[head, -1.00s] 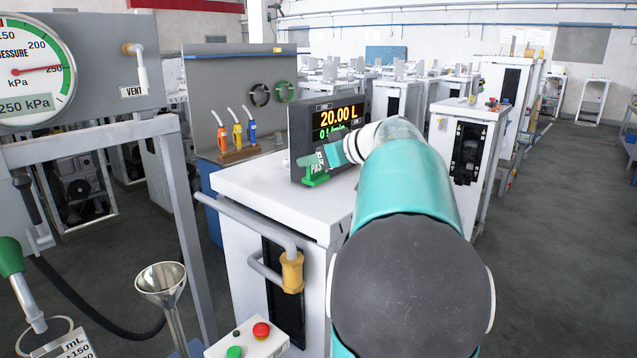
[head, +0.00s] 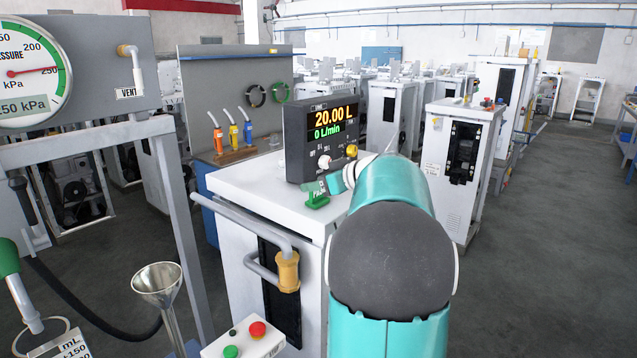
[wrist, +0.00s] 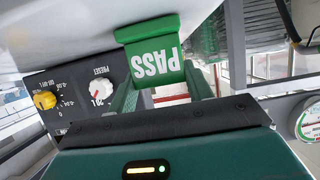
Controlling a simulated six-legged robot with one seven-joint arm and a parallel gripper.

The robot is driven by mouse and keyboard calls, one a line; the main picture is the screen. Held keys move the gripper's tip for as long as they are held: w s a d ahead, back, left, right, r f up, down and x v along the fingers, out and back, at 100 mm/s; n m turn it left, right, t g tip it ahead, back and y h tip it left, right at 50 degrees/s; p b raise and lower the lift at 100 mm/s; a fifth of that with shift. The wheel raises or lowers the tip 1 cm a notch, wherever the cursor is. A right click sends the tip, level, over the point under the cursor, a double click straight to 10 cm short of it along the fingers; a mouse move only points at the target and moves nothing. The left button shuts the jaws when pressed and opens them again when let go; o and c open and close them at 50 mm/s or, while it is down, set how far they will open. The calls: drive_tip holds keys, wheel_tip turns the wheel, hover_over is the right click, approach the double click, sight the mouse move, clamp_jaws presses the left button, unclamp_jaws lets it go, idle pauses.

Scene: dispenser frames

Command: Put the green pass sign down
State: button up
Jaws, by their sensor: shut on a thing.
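The green pass sign (head: 318,202) is at the white cabinet top (head: 245,184), near its front edge and in front of the dark display unit (head: 295,142). In the wrist view the sign (wrist: 156,60) appears upside down, with its white PASS lettering facing the camera. Its green base is close against the white surface; I cannot tell whether it touches. My gripper (wrist: 165,85) is shut on the sign, with teal fingers at its sides. In the head view my gripper (head: 328,186) is partly hidden by my arm.
The display unit, with a white knob (wrist: 101,91) and a yellow knob (wrist: 45,100), stands just behind the sign. A grey handle (head: 240,222) runs along the cabinet's front. Three colored bottles (head: 233,134) stand at the back left. The cabinet top left of the sign is clear.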

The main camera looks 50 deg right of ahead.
drive_tip(key=o, duration=1)
drive_tip(key=shift+w+f, duration=0.1)
